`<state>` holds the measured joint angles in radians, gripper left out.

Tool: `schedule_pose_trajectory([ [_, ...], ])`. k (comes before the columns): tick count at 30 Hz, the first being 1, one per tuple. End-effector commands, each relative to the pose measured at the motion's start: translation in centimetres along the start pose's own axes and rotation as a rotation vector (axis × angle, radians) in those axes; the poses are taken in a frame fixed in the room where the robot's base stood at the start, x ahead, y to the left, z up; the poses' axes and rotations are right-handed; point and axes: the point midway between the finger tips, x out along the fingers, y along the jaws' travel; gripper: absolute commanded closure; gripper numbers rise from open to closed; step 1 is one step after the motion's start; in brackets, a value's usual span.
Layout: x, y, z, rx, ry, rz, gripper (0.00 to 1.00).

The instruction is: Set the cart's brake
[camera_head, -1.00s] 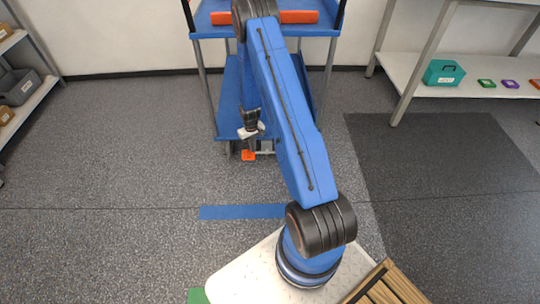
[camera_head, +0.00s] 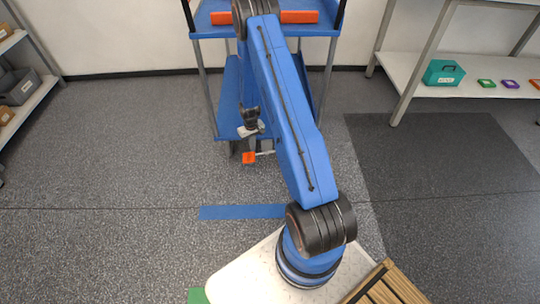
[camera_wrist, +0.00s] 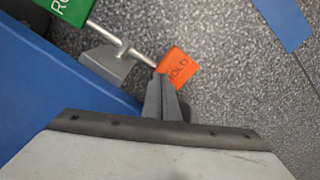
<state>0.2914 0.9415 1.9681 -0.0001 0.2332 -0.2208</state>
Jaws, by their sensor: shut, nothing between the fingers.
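The blue cart (camera_head: 230,85) stands against the back wall, partly hidden behind my arm. Low on its near side is a brake bar with an orange pad (camera_head: 249,158). A grey bracket (camera_wrist: 108,65) carries the bar. My gripper (camera_head: 252,147) is shut and empty. In the wrist view its fingertips (camera_wrist: 160,78) overlap the orange pad's near edge; I cannot tell whether they touch.
An orange bar (camera_head: 298,17) lies on the cart's upper shelf. A blue strip (camera_head: 242,212) marks the floor in front of the cart. A bench with a teal box (camera_head: 443,73) stands at right, and a shelf with bins (camera_head: 17,88) at left. The floor left of the cart is clear.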

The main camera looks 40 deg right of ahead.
Motion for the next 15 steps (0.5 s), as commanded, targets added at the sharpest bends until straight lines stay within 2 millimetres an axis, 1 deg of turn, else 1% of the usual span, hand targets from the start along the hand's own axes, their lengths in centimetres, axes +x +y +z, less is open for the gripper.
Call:
schedule_pose_trajectory([
  [15,-3.4,0.0,-0.1,0.0,0.002,0.001,1.0],
])
